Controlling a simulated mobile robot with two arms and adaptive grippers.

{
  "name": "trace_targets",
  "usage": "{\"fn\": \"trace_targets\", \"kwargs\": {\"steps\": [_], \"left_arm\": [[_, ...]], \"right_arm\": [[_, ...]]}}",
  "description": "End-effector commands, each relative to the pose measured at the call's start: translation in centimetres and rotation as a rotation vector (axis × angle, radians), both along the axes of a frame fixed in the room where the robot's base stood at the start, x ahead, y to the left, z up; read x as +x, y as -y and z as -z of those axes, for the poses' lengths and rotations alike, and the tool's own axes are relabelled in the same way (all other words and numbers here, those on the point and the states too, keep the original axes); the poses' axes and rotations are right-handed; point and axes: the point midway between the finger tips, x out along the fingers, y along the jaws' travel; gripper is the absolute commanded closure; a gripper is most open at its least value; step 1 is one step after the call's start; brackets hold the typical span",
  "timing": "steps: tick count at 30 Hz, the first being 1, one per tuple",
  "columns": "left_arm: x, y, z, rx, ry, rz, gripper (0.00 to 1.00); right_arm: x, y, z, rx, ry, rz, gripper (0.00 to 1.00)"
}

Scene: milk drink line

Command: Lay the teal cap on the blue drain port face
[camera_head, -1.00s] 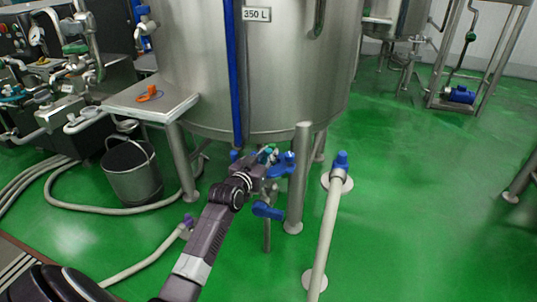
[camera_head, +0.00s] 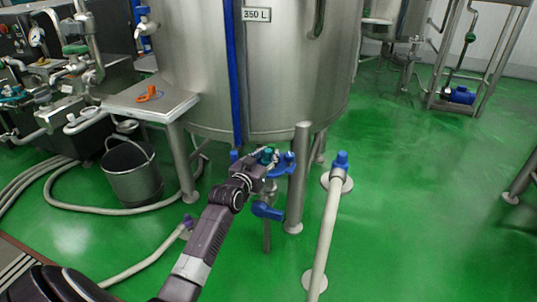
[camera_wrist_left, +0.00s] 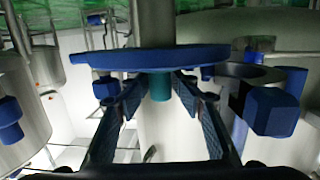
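The blue drain port face (camera_head: 282,167) is a flat disc beneath the tank. In the left wrist view, which is upside down, it is a wide blue plate (camera_wrist_left: 205,55). The teal cap (camera_head: 266,154) sits upright on the disc in the head view. In the wrist view the cap (camera_wrist_left: 160,88) meets the disc's face. My left gripper (camera_head: 262,166) is at the disc's near left side, with its fingers (camera_wrist_left: 160,90) spread on either side of the cap. Narrow gaps appear between fingertips and cap. My right gripper is out of view.
The steel tank (camera_head: 280,75) stands right behind. A steel leg (camera_head: 299,180) rises beside the disc, and a blue valve handle (camera_head: 267,211) hangs below it. A pale pipe (camera_head: 327,230) stands to the right. A bucket (camera_head: 133,172) is at left. Green floor is clear at right.

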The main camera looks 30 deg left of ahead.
Motion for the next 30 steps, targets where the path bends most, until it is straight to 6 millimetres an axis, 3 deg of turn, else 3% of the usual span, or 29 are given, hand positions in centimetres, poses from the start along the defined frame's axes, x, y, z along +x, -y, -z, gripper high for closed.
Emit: {"fn": "trace_targets", "kwargs": {"steps": [1,7,24,30], "left_arm": [[-0.3,0.2,1.6,-0.007,-0.032,0.004,0.63],[-1.1,0.4,1.6,-0.007,-0.031,0.004,0.63],[-10.0,1.7,-1.0,0.000,-0.007,0.000,0.63],[-11.6,2.0,-1.5,0.001,-0.002,0.000,0.63]], "right_arm": [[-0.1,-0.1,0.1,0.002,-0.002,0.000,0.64],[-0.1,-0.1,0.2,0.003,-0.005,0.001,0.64],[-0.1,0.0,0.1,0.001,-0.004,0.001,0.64],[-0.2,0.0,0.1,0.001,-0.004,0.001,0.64]]}}
